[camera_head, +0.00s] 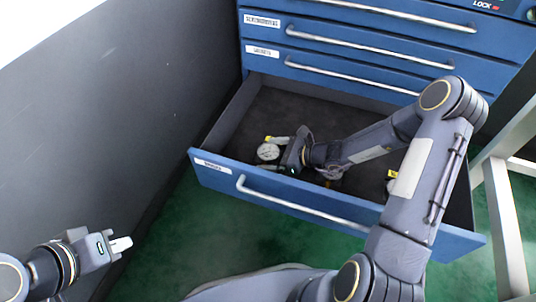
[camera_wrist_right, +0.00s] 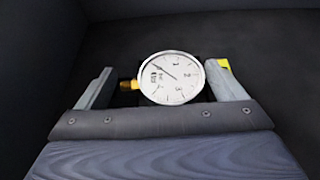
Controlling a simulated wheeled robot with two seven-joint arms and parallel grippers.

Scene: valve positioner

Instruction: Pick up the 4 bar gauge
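A round white-faced gauge (camera_head: 268,152) with a yellow tag lies in the open drawer, towards its left side. In the right wrist view the gauge (camera_wrist_right: 172,78) shows a dial with small numerals and a brass fitting at its left; I cannot read its full range. My right gripper (camera_head: 285,155) is down in the drawer beside this gauge. In the wrist view its fingers (camera_wrist_right: 160,88) are spread on either side of the dial, with a gap at the right; no firm grip shows. My left gripper (camera_head: 121,244) is outside the drawer, empty, its fingers close together.
The blue drawer (camera_head: 290,208) is pulled out, with a dark floor inside. Another gauge (camera_head: 331,173) is partly hidden under my right arm. A yellow-tagged item (camera_head: 392,175) lies further right. Closed drawers (camera_head: 350,40) rise behind. A grey wall (camera_head: 110,110) stands left; a pale frame (camera_head: 503,215) stands right.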

